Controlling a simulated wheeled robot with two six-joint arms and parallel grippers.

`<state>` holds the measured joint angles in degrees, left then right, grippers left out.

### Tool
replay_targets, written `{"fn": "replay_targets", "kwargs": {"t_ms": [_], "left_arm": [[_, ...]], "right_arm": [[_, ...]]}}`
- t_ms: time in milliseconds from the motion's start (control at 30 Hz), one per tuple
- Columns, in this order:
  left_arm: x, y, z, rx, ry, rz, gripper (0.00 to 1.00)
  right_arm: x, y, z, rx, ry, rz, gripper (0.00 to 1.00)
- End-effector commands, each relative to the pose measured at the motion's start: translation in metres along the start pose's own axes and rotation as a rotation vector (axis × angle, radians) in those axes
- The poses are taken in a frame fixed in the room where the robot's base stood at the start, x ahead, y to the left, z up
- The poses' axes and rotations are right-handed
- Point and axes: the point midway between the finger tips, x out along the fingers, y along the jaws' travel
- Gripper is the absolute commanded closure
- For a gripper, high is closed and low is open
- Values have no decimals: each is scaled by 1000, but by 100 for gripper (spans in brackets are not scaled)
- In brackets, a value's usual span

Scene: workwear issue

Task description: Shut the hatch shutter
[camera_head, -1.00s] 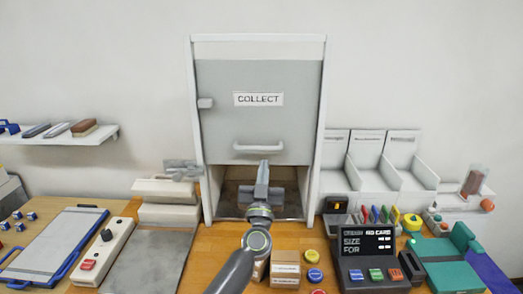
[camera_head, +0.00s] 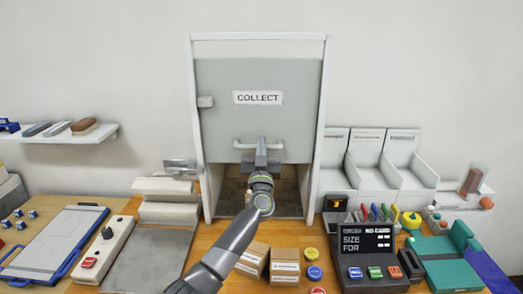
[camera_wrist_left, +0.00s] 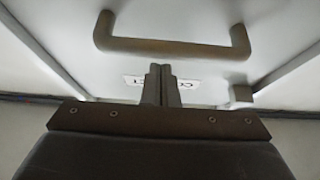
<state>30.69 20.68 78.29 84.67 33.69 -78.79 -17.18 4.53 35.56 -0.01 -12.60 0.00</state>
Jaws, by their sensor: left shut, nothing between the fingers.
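The hatch shutter (camera_head: 222,112) is a grey panel with a COLLECT label, in a white frame (camera_head: 190,120). It is mostly lowered, with an open gap under its lower edge. Its bar handle (camera_head: 242,143) is near the bottom edge. My left gripper (camera_head: 261,145) is in front of the handle, its fingers shut and empty. In the left wrist view the shut fingertips (camera_wrist_left: 161,72) point at the shutter, with the handle (camera_wrist_left: 175,47) across the top of the picture. I cannot tell whether they touch. My right gripper is not in view.
Small boxes (camera_head: 285,272) and several coloured discs (camera_head: 311,254) lie before the hatch. A card terminal (camera_head: 370,258) stands right, with empty white bins (camera_head: 400,160) behind it. A grey mat (camera_head: 145,262) and a power strip (camera_head: 104,246) are left.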

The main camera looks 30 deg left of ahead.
Motion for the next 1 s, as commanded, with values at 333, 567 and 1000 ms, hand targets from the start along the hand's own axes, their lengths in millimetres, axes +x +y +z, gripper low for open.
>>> {"fn": "replay_targets", "kwargs": {"t_ms": [333, 567, 1000], "left_arm": [[-3, 0, 6, -1, 0, 1, 100], [-8, 0, 16, 1, -2, 0, 100], [-58, 0, 103, 2, -4, 1, 100]], "right_arm": [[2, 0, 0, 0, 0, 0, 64], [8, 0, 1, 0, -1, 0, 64], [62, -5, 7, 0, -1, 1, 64]]}}
